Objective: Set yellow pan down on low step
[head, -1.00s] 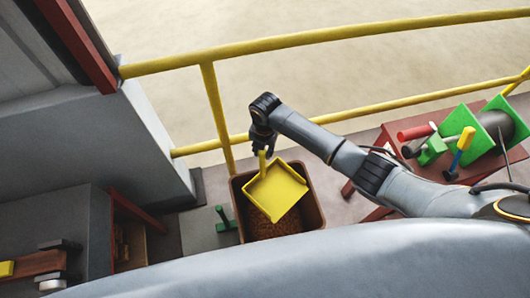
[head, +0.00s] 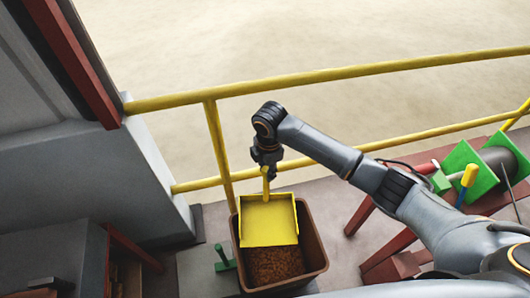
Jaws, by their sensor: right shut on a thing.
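The yellow pan (head: 268,222) is in the middle of the head view, held by its short handle. My right gripper (head: 267,172) is shut on that handle. The pan hangs over the far part of a brown bin (head: 318,245) and covers part of its opening. Its inside looks empty. A grey low slab (head: 198,272), which may be the low step, lies left of the bin and partly under it. My left gripper is not in the view.
The bin holds brown granules (head: 273,264). A small green-handled tool (head: 224,258) stands left of the bin. A yellow railing (head: 215,140) runs behind. A red bench (head: 400,240) with green plates (head: 465,170) is at right, and a grey wall block (head: 140,190) at left.

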